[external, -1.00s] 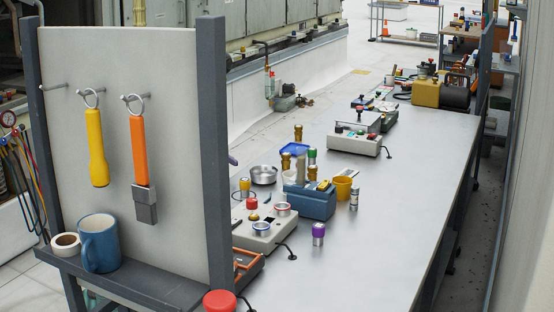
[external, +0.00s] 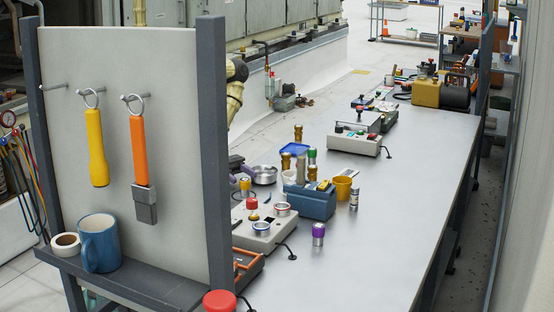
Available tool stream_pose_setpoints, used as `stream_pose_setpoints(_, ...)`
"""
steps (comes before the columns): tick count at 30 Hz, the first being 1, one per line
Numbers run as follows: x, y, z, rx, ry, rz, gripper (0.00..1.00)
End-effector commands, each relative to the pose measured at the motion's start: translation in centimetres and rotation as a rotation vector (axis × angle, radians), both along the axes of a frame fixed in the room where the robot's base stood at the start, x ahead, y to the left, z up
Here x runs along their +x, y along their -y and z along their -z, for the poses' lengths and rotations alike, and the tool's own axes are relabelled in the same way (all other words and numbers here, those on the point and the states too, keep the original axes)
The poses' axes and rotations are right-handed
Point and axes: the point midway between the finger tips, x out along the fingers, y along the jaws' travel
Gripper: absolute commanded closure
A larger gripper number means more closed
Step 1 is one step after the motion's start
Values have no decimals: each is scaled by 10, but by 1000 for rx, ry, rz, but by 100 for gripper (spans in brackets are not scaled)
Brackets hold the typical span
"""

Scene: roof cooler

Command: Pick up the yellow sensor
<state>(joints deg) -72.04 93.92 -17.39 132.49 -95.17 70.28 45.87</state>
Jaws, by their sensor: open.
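The yellow sensor (external: 245,187) looks like a small silver cylinder with a yellow band. It stands upright at the left side of the bench, behind the grey control box and beside a metal bowl. My gripper (external: 243,169) shows only in part as a dark shape at the right edge of the upright panel, just above and behind the sensor. It is open and holds nothing that I can see. The panel hides much of my arm, and I cannot tell whether the fingers touch the sensor.
The grey control box (external: 262,234), metal bowl (external: 264,174), blue caddy (external: 311,203) and yellow cup (external: 342,188) crowd this part of the bench. A purple-topped cylinder (external: 318,233) stands in front. The panel (external: 160,90) blocks the near left. The bench's right side (external: 400,210) is clear.

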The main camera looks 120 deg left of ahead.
Motion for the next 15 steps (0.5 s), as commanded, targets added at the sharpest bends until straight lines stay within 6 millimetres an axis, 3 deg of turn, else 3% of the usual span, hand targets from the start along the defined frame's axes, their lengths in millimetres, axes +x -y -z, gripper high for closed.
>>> stream_pose_setpoints(10, 35, 25, 6, 0, 2, 3, 45)
stream_pose_setpoints(15, 43, 29, 4, 0, 0, 1, 45)
